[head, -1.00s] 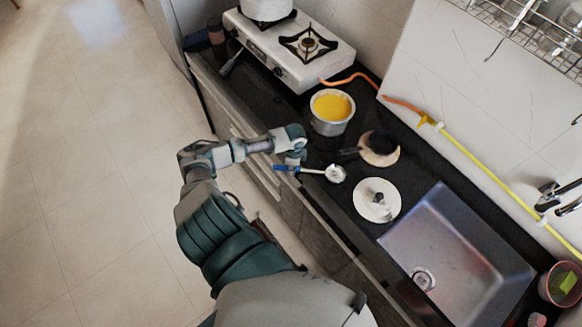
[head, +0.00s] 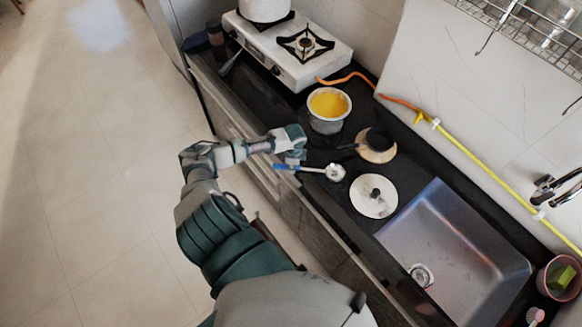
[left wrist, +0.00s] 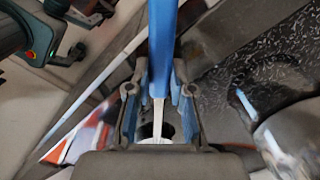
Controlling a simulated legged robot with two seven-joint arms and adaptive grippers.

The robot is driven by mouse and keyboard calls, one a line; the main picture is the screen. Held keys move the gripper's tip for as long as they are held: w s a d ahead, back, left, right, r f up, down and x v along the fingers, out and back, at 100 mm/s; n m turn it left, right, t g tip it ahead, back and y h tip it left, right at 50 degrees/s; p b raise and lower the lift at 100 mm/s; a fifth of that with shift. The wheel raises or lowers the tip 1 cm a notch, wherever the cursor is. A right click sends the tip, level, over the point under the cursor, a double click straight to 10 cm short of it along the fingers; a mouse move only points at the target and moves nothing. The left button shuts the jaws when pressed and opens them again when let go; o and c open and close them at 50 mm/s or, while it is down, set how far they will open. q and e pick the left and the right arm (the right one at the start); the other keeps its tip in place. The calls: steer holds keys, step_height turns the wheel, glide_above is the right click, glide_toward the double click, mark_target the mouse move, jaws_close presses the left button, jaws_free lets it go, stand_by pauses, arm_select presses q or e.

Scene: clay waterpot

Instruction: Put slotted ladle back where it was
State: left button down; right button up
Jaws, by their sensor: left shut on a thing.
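The slotted ladle (head: 335,172) has a pale round head and a blue handle, and it lies across the front of the dark counter in the head view. My left gripper (head: 292,163) is at the handle end, over the counter's front edge. In the left wrist view the blue handle (left wrist: 162,45) runs between the two fingers of my left gripper (left wrist: 159,105), which is shut on it. Whether the ladle's head touches the counter is unclear. My right gripper is in neither view.
A pot of yellow liquid (head: 328,104) stands behind the ladle. The stove (head: 285,50) is at the back, the sink (head: 455,250) at the right.

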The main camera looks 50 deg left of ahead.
mark_target(295, 176)
arm_select(q)
steer(key=d, duration=0.2)
steer(key=s+d+f, duration=0.1)
steer(key=c, duration=1.2)
jaws_free()
steer(key=shift+s+a, duration=0.1)
steer(key=shift+a, duration=0.2)
steer(key=shift+o, duration=1.3)
steer(key=shift+a+f, duration=0.2)
steer(key=shift+a, duration=0.1)
steer(key=shift+w+a, duration=0.15)
steer(key=shift+w, duration=0.1)
steer(key=shift+w+a, duration=0.1)
steer(key=shift+a, duration=0.05)
steer(key=shift+r, duration=0.1)
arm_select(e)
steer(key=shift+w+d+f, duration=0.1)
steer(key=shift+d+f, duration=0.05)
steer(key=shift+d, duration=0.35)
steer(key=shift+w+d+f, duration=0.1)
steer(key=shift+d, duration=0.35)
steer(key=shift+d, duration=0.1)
arm_select(q)
steer(key=shift+d+r, duration=0.25)
step_height(295, 176, up, 12)
steer(key=shift+d, duration=0.15)
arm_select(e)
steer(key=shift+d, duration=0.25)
